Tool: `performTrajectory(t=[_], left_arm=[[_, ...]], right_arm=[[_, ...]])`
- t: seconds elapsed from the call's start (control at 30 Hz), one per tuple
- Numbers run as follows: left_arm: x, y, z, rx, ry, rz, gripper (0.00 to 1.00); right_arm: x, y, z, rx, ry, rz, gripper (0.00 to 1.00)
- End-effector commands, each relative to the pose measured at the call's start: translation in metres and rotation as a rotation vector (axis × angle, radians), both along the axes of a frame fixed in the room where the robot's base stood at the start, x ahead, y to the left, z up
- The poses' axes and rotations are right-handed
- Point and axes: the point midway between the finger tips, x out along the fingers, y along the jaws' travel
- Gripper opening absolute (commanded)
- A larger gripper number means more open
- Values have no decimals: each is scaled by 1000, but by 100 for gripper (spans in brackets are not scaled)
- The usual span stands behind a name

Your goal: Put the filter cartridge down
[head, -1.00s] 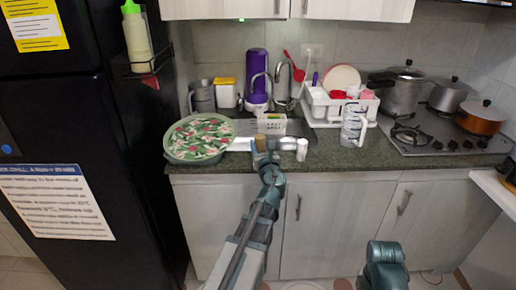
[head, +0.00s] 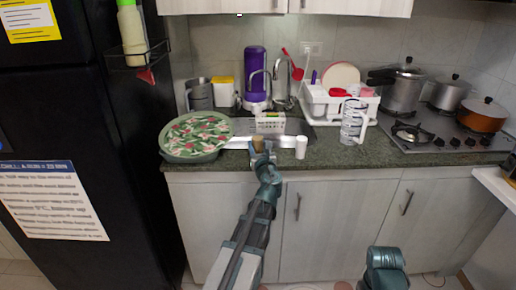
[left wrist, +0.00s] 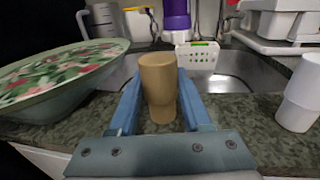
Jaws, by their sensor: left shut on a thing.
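The filter cartridge looks to be the tan, waisted cylinder (left wrist: 158,88) in the left wrist view. It stands upright between the two blue fingers of my left gripper (left wrist: 160,100), which is shut on it. In the head view the tan cylinder (head: 258,142) and my left gripper (head: 262,157) are at the counter's front edge, before the sink. The cylinder's base looks to be at counter level; I cannot tell if it touches. My right arm shows at the bottom of the head view, but its fingers do not.
A white cup-like cylinder (head: 301,147) stands to the right on the counter (head: 350,157). A large floral-topped green bowl (head: 193,137) is close on the left. The sink (left wrist: 238,82) with a white basket (head: 269,124) lies behind. A clear jug (head: 353,122) stands farther right.

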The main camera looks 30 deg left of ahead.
Motion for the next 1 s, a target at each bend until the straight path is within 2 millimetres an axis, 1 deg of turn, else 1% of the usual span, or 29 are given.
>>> performTrajectory(t=[0.1,0.13,0.2,0.3,0.57,0.73,0.87,1.0], left_arm=[[0,0,-4,0,0,0,0],[0,0,-4,0,0,0,50],[0,0,-3,0,0,0,63],[0,0,-3,0,0,0,78],[0,0,-3,0,0,0,78],[0,0,2,0,0,0,78],[-10,-5,0,0,0,0,78],[-26,-14,0,0,0,0,78]], right_arm=[[0,0,-4,0,0,0,50],[0,0,-4,0,0,0,50],[0,0,-3,0,0,0,50],[0,0,-3,0,0,0,50],[0,0,-3,0,0,0,50],[0,0,2,0,0,0,50],[0,0,0,0,0,0,50],[0,0,0,0,0,0,50]])
